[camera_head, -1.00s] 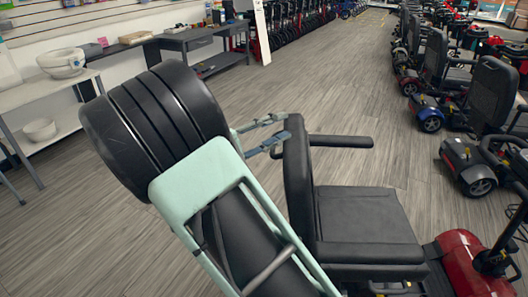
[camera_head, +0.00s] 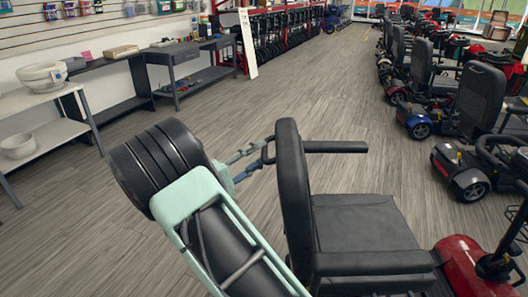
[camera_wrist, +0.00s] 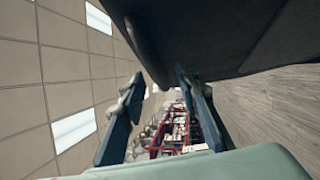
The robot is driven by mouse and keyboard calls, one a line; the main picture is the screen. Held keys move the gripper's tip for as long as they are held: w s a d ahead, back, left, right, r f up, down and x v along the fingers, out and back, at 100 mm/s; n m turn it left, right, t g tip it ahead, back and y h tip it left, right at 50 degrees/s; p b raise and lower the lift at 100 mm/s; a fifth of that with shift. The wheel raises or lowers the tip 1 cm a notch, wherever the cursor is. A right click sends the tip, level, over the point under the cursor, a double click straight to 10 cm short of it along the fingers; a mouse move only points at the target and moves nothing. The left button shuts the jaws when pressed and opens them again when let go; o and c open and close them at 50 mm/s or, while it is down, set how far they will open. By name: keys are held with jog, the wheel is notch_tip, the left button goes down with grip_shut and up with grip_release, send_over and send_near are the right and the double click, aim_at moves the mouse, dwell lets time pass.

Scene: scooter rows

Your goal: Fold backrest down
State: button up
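The scooter's black backrest (camera_head: 292,185) stands upright at the rear of its seat (camera_head: 362,225) in the head view. My gripper (camera_head: 268,153) is at the rear side of the backrest, near its upper part. In the wrist view its two blue fingers (camera_wrist: 160,78) are apart, with a clear gap between the tips. My wrist and arm hide part of the scooter's rear.
The scooter's red front body (camera_head: 465,268) is at lower right. Other scooters (camera_head: 470,145) line the right. Tables (camera_head: 190,65) stand along the left wall. The grey floor between is clear.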

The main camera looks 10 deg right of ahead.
jog(key=shift+x, duration=1.2)
grip_shut()
